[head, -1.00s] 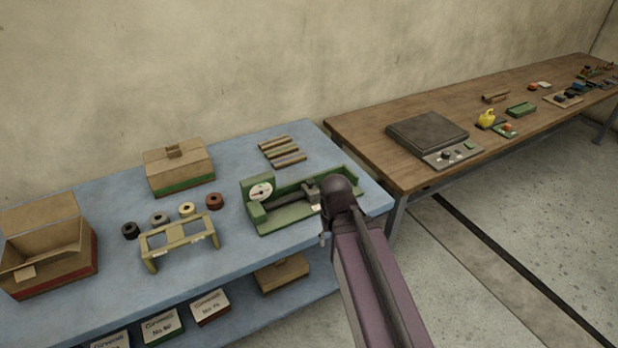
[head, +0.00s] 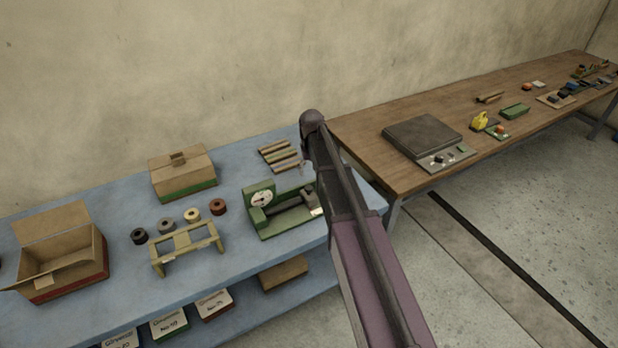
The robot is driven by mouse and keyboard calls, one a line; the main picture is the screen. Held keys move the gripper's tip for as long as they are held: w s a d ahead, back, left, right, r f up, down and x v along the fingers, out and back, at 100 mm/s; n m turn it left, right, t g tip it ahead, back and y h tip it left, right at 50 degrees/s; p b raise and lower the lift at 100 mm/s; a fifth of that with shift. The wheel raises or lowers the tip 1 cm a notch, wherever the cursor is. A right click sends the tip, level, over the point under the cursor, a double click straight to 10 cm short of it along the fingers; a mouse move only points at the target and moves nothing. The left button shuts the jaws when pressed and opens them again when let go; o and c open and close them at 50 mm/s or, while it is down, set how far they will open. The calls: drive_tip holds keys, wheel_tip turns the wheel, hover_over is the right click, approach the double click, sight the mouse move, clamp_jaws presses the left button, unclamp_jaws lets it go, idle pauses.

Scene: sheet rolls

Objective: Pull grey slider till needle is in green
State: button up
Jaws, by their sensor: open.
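The green tester (head: 285,225) stands on the blue table, with a round white dial (head: 262,197) at its left end. The dial is too small for me to read the needle against any green zone. The grey slider (head: 303,199) sits in the tester's channel, towards the right; my arm hides the tester's right end. My gripper (head: 304,163) is small and dark at the end of my arm, behind the tester and beside the sheet rolls. It is open and apart from the slider, with nothing seen in it.
Several sheet rolls (head: 279,155) lie behind the tester. A cream rack (head: 185,246) and several coloured rings stand to its left. A closed carton (head: 182,175) and an open carton (head: 62,255) are further left. A wooden table (head: 370,150) adjoins at right.

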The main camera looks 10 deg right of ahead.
drive_tip(key=r+p, duration=0.1)
drive_tip(key=r, duration=0.1)
hover_over(308, 186)
drive_tip(key=shift+d+f, duration=0.1)
drive_tip(key=shift+f, duration=0.05)
drive_tip(key=shift+s+f, duration=0.1)
drive_tip(key=shift+f, duration=0.1)
wheel_tip(308, 186, down, 13)
drive_tip(key=b, duration=1.3)
drive_tip(key=shift+f+b, duration=0.2)
drive_tip(key=shift+b, duration=0.2)
clamp_jaws()
